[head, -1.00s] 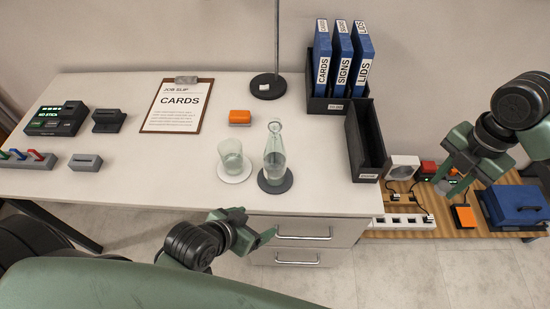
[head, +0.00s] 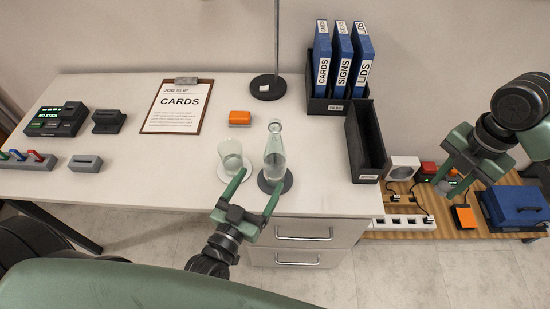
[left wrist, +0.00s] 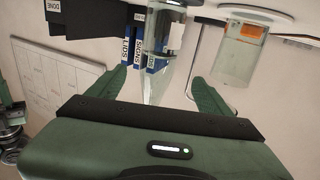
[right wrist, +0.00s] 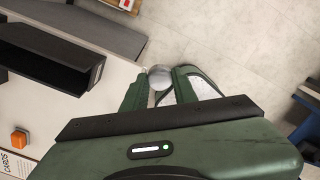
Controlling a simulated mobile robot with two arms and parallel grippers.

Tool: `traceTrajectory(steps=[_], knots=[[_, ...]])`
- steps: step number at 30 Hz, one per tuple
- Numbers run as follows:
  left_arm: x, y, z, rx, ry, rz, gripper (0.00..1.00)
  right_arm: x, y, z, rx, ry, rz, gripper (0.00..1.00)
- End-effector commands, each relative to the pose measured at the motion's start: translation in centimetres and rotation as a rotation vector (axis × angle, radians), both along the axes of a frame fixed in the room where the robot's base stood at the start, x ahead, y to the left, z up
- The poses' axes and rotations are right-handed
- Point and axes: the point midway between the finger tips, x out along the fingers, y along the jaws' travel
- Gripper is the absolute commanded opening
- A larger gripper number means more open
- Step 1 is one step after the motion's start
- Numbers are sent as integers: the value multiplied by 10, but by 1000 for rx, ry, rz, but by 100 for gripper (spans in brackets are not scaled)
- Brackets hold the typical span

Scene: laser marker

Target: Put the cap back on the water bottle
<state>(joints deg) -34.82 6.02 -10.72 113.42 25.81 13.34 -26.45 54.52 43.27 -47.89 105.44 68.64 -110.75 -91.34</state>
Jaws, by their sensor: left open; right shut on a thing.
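The clear glass water bottle (head: 274,150) stands upright on a dark round coaster (head: 280,187) near the table's front edge. Its neck shows no cap. My left gripper (head: 254,193) is open, just in front of the bottle and low. In the left wrist view the bottle (left wrist: 163,55) appears upside down beyond the gap between the fingers, apart from them. My right gripper (head: 444,180) is far off to the right, above the low wooden shelf. It is shut on a round grey cap (right wrist: 160,77), which also shows small in the head view (head: 453,181).
A clear tumbler (head: 230,158) on a white coaster stands close left of the bottle, near my left finger. An orange box (head: 240,118) and a stand base (head: 268,87) lie behind. An empty dark bin (head: 366,145) and blue binders (head: 342,55) are to the right.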

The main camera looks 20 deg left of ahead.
Motion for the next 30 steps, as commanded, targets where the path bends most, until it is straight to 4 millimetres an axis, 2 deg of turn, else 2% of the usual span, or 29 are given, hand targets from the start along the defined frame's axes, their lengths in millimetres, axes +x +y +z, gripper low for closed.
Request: traceTrajectory(steps=[7,15,18,30], knots=[[8,-1,2,0,-1,-1,80,0,0,2,0,0,0,0],[53,-7,3,-1,-2,-1,80,0,0,10,0,0,0,0],[64,-8,2,1,0,-1,80,0,0,11,0,0,0,0],[69,-9,1,0,1,-2,80,0,0,11,0,0,0,0]])
